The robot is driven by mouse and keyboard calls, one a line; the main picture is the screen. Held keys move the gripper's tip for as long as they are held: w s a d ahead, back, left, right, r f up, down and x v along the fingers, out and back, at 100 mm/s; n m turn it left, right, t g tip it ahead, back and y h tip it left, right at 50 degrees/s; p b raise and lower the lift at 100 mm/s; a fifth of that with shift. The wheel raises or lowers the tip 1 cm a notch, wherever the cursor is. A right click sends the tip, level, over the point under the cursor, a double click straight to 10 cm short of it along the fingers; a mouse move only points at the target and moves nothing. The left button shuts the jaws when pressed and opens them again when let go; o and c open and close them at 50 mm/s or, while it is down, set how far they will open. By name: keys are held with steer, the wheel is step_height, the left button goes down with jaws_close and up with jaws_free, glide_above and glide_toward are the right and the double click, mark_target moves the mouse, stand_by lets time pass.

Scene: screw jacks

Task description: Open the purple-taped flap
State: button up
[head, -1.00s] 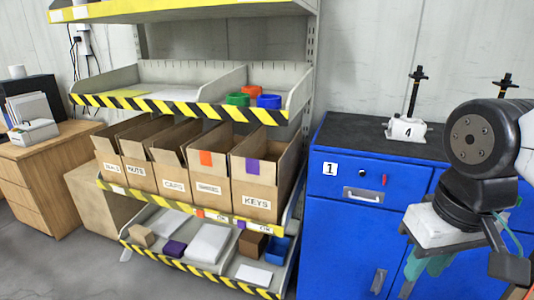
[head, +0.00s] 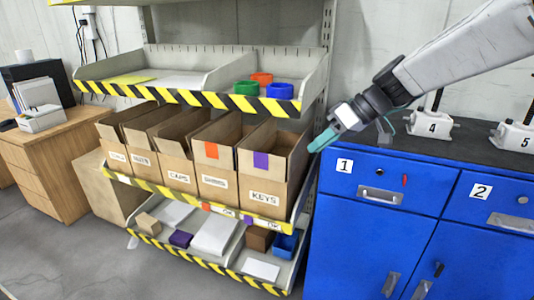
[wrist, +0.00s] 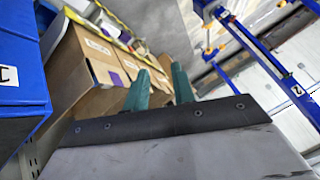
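The purple-taped flap (head: 245,160) is the upper front panel of the cardboard box labelled KEYS (head: 276,207), at the right end of the row. It stands roughly upright, with a purple tape patch (head: 261,160) on its face. The patch also shows in the wrist view (wrist: 115,78), left of my fingers. My gripper (head: 322,141) has teal fingers and is to the right of the KEYS box, near its top right edge and apart from the flap. In the wrist view the two fingers (wrist: 160,84) are spread, with no object gripped between them.
A shelf with bins and a striped edge (head: 200,99) overhangs the boxes. The orange-taped box (head: 215,165) stands beside the KEYS box. The shelf's upright post and blue cabinet (head: 370,230) are close on the right. The floor in front is clear.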

steer(key=w+a+f+n+t+y, duration=0.1)
steer(key=w+f, duration=0.3)
steer(key=w, duration=0.4)
steer(key=w+a+f+n+t+y, duration=0.1)
steer(key=w+a+f, duration=0.2)
steer(key=w+f, duration=0.2)
steer(key=w+a+f+n+t+y, duration=0.1)
steer(key=w+f, duration=0.4)
steer(key=w, duration=0.6)
steer(key=shift+w+a+f+n+y, duration=0.15)
steer(key=shift+a+n+y, duration=0.4)
steer(key=shift+a, duration=0.45)
steer(key=shift+w+a+f, duration=0.2)
glide_above(261, 166)
steer(key=d, duration=0.2)
steer(key=f, duration=0.2)
steer(key=shift+s+f, duration=0.25)
steer(key=shift+f, duration=0.15)
jaws_close()
